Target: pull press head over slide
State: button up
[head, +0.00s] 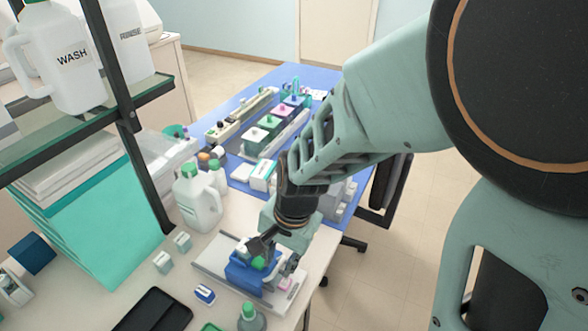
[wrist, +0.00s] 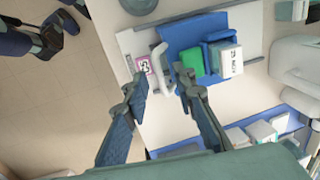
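The press head, a blue block (wrist: 182,38) with a green pad and a white handle (wrist: 161,66), sits on a pale base board (wrist: 245,20). It also shows in the head view as a blue body (head: 240,276) on the board (head: 212,258). A slide with a pink-edged label (wrist: 143,65) lies on the board beside the handle, left of it in the wrist view. My gripper (wrist: 162,80) is open, its fingers apart on either side of the handle. It also shows from above at the press (head: 276,256), partly hiding it. Contact with the handle cannot be told.
A white jug (head: 197,203) and small pale blocks (head: 163,262) stand left of the press. A dark tray (head: 153,311) and a green-capped bottle (head: 251,318) lie nearer. Staining racks are on the blue table (head: 232,107) behind. The bench edge drops to floor on the right.

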grip_shut()
